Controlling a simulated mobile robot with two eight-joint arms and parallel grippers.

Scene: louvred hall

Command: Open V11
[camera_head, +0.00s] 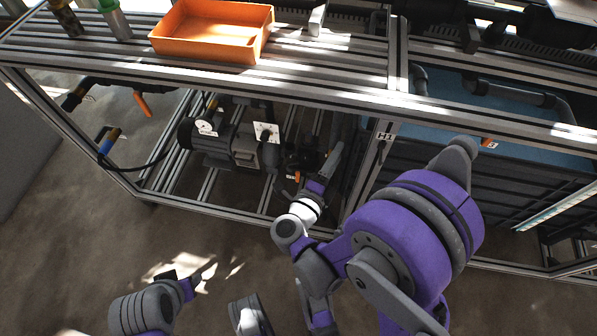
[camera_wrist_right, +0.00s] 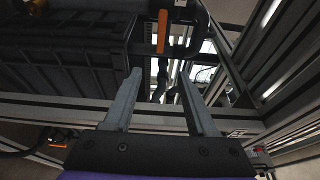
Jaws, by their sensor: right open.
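An orange valve handle (camera_head: 298,177) shows low in the frame beside the pump, close to a small label I cannot read. In the right wrist view an orange handle (camera_wrist_right: 162,32) hangs upright on dark pipework, just beyond the fingertips. Which valve is V11 I cannot tell from the labels. My right gripper (camera_head: 325,160) reaches in at the front of the frame, near that handle. In the wrist view its two grey fingers (camera_wrist_right: 156,82) stand apart with nothing between them. The handle looks beyond the tips, not between them.
A pump with motor (camera_head: 222,140) sits inside the frame, left of my right gripper. A frame post (camera_head: 366,175) and a dark crate-like tank (camera_head: 520,185) stand close on the right. An orange tray (camera_head: 212,30) lies on the slatted top. Another orange handle (camera_head: 142,104) is at the left.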

